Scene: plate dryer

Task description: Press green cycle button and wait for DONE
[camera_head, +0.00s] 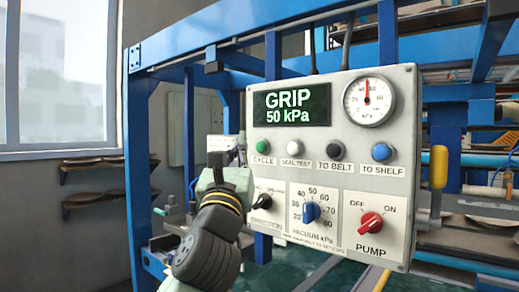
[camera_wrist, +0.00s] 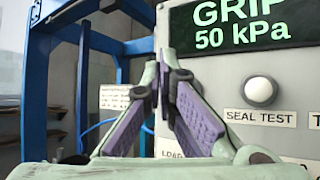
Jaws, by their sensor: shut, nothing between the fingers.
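The control panel (camera_head: 330,185) is a light grey box on the blue frame. Its display (camera_head: 291,104) reads GRIP 50 kPa; it also shows in the wrist view (camera_wrist: 240,25). The green CYCLE button (camera_head: 263,146) is at the left of the button row, uncovered in the head view. My gripper (camera_head: 216,160) is just left of the panel's left edge, near the button's height. In the wrist view, its fingertips (camera_wrist: 163,68) are shut together and empty beside the panel edge. The green button is not visible there, hidden behind the fingers.
A white SEAL TEST button (camera_head: 293,147), a black TO BELT button (camera_head: 335,149) and a blue TO SHELF button (camera_head: 380,152) share the row. Below are a black knob (camera_head: 264,201), a blue vacuum knob (camera_head: 311,212) and a red pump knob (camera_head: 371,223). Blue beams (camera_head: 137,170) stand left.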

